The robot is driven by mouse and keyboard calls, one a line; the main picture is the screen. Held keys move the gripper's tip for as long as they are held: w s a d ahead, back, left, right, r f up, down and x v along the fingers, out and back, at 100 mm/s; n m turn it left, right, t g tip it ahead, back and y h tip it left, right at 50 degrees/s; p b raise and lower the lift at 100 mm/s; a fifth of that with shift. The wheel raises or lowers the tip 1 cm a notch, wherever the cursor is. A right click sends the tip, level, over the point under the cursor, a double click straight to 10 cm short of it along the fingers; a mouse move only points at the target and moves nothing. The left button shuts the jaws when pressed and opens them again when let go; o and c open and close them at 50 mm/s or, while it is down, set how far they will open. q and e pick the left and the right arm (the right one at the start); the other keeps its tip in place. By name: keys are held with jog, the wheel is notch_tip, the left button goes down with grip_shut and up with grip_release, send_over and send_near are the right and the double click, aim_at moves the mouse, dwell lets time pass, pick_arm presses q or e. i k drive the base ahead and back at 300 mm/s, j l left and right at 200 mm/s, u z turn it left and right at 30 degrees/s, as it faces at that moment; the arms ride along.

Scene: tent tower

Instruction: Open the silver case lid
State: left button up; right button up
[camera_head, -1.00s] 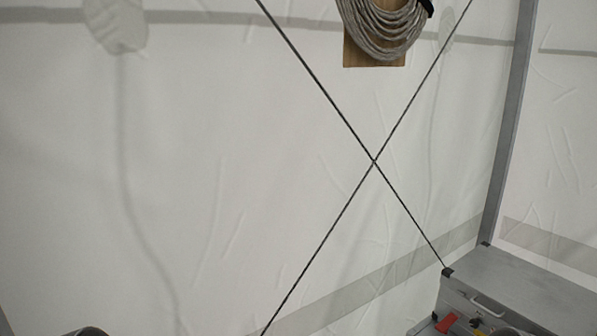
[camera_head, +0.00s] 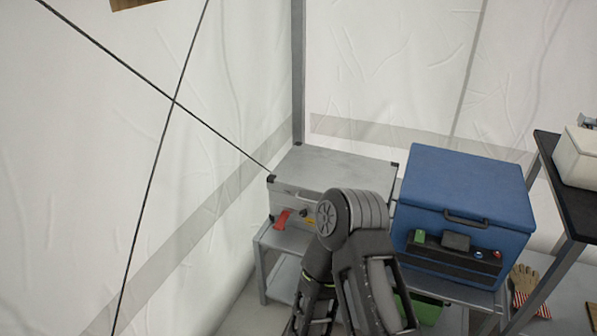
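The silver case (camera_head: 335,166) sits on a low grey metal stand in the tent corner, with its lid shut. A handle and dark corner caps show on its front and edges. A red item (camera_head: 283,219) lies on the stand in front of it. My dark grey arm comes up from the bottom in front of the case and hides part of its front right side. The fingertips of that arm are not visible. My other gripper does not show.
A blue cooler box (camera_head: 465,190) stands on a table right of the case. A dark shelf (camera_head: 567,200) with a white box (camera_head: 578,158) is at the far right. A green bin (camera_head: 425,309) and striped gloves (camera_head: 524,285) are below. Dark ropes cross the tent wall at left.

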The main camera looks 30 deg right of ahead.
aim_at(307, 170)
jog(key=z, duration=1.2)
jog(key=i+l+u, duration=0.1)
jog(key=i+l, duration=0.3)
jog(key=i, duration=0.25)
jog(key=i+l+u, duration=0.1)
jog(key=i+l, duration=0.35)
jog(key=i, duration=0.15)
